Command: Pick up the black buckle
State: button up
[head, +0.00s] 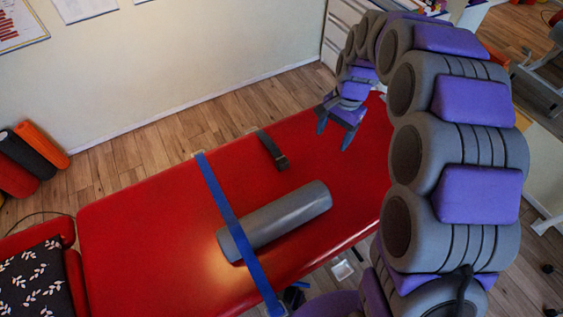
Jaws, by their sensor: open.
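The black buckle (282,163) sits at the near end of a short dark strap (267,146) on the red treatment table (150,245). The strap lies across the far edge of the table. My gripper (334,141) is open and empty, its two fingers pointing down over the table. It is to the right of the buckle and apart from it. How high the fingertips are above the surface I cannot tell.
A grey foam roller (295,214) lies on the table just nearer than the buckle. A blue strap (230,218) crosses the table and passes over the roller's left part. A dark patterned cushion (40,283) is at lower left. Rolled mats (40,148) stand by the wall.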

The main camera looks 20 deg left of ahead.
jog(key=w+a+f+m+p, duration=0.1)
jog(key=w+a+f+m, duration=0.1)
jog(key=w+a+f, duration=0.55)
jog(key=m+p, duration=0.1)
jog(key=m, duration=0.1)
send_near(282, 160)
jog(key=shift+t, duration=0.3)
jog(key=f, duration=0.1)
jog(key=s+f, duration=0.1)
jog(key=f, duration=0.1)
jog(key=s+f+b, duration=0.1)
jog(key=f, duration=0.1)
jog(key=shift+a, duration=0.35)
jog(key=shift+w+f, duration=0.2)
jog(key=shift+f, duration=0.75)
jog(key=shift+a+f+b, duration=0.1)
jog(key=shift+f+b, duration=0.4)
jog(key=shift+f, duration=1.4)
jog(key=shift+c, duration=0.2)
jog(key=c, duration=1.1)
